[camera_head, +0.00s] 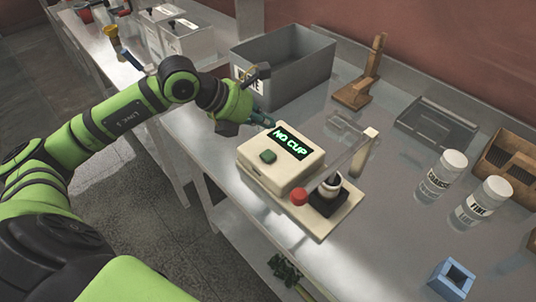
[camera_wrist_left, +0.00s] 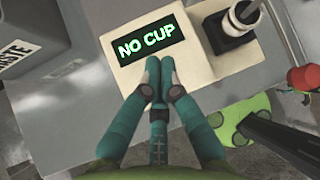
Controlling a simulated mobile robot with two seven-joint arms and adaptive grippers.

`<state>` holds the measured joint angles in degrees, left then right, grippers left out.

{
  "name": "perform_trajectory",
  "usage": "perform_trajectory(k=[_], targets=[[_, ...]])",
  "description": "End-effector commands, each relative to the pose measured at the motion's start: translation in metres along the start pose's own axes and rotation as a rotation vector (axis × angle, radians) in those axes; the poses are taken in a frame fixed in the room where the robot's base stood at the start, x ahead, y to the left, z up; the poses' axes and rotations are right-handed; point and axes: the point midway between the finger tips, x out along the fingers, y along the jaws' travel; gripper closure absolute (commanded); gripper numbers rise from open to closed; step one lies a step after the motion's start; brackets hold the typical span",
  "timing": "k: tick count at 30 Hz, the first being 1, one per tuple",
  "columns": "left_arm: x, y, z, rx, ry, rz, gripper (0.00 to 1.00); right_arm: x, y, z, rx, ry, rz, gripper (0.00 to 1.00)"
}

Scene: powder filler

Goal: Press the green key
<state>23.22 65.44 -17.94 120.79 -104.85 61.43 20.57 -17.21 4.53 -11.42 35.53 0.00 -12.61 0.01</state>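The powder filler (camera_head: 262,177) is a cream box on the table, with a dark display (camera_head: 290,142) reading "NO CUP" in green. The square green key (camera_head: 268,156) sits on its top, left of the display in the head view. My left gripper (camera_head: 268,121) is above the filler's far left side, beyond the key in the head view. In the left wrist view, its two teal fingers (camera_wrist_left: 160,68) are together and empty, tips just below the display (camera_wrist_left: 150,46). The key cannot be made out there; the fingers may hide it. My right gripper is not in view.
A red knob (camera_head: 299,196) and a black holder (camera_head: 328,198) stand at the filler's front right. A grey waste bin (camera_head: 290,70) is behind my left gripper. Two white jars (camera_head: 441,174) (camera_head: 482,200) stand at the right. The table between filler and jars is clear.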

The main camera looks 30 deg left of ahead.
Motion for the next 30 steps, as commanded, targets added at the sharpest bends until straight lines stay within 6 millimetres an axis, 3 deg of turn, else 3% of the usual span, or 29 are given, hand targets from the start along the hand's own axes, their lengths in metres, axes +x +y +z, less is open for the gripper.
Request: perform_trajectory(k=[11,15,30], targets=[[0.038,0.015,-0.037,-0.001,0.003,-0.001,1.0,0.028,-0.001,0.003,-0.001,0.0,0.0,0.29],[0.051,0.02,-0.049,0.0,0.0,0.0,1.0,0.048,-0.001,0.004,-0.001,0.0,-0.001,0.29],[0.054,0.021,-0.051,0.001,0.0,0.0,1.0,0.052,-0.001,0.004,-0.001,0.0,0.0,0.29]])
